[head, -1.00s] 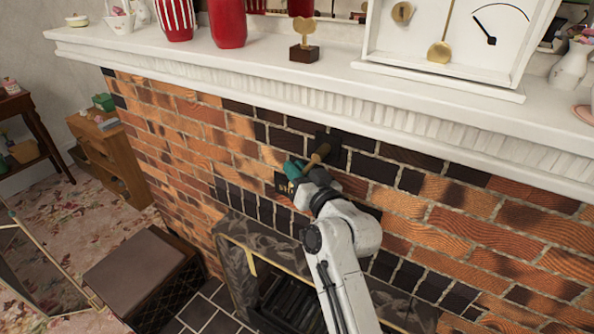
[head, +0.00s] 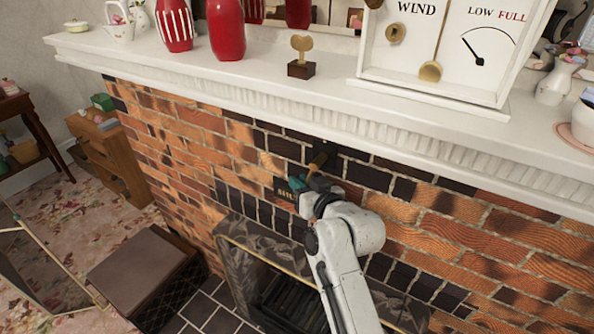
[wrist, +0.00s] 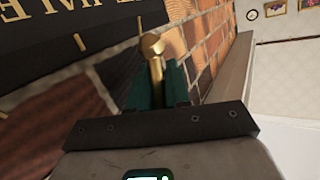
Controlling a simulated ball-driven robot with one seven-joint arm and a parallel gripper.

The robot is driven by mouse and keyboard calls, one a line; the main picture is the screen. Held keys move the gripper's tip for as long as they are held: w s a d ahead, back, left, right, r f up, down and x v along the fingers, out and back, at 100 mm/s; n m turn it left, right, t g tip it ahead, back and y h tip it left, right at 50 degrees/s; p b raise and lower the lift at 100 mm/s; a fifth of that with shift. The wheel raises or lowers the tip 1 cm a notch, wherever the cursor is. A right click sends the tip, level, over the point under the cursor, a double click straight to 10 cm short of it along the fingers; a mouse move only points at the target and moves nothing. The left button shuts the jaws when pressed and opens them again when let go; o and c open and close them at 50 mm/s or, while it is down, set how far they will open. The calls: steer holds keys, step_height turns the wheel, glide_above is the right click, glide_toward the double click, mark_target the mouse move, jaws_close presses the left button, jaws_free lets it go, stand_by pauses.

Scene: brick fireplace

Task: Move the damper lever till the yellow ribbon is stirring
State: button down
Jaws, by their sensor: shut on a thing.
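The damper lever (head: 317,162) is a brass-coloured handle on a dark mount in the brick chimney front, below the mantel. My gripper (head: 303,183), with teal fingers, is shut on the lever. In the wrist view the lever's round brass end (wrist: 154,45) shows between the fingers of my gripper (wrist: 158,88). A dark plaque (head: 284,192) with gold letters is beside the gripper; its wording is partly hidden. A thin yellow line shows along the firebox's top edge; I cannot tell the ribbon from the gold trim.
The white mantel (head: 340,92) juts out above my arm. It bears red vases (head: 226,35), a key on a block (head: 301,67) and a white dial box (head: 430,85). A brown box (head: 137,265) stands at lower left. My arm covers part of the firebox.

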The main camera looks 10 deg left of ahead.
steer(key=shift+s+d+f+n+g+h+p, duration=0.25)
steer(key=shift+d+g+h+p, duration=0.25)
steer(key=shift+p, duration=0.4)
steer(key=shift+s+d+f+n+g+h+p, duration=0.1)
steer(key=shift+d+n+g+h+p, duration=0.4)
steer(key=shift+p, duration=0.4)
steer(key=c, duration=1.5)
jaws_free()
steer(key=shift+o, duration=0.2)
steer(key=v, duration=1.1)
steer(key=shift+b, duration=0.45)
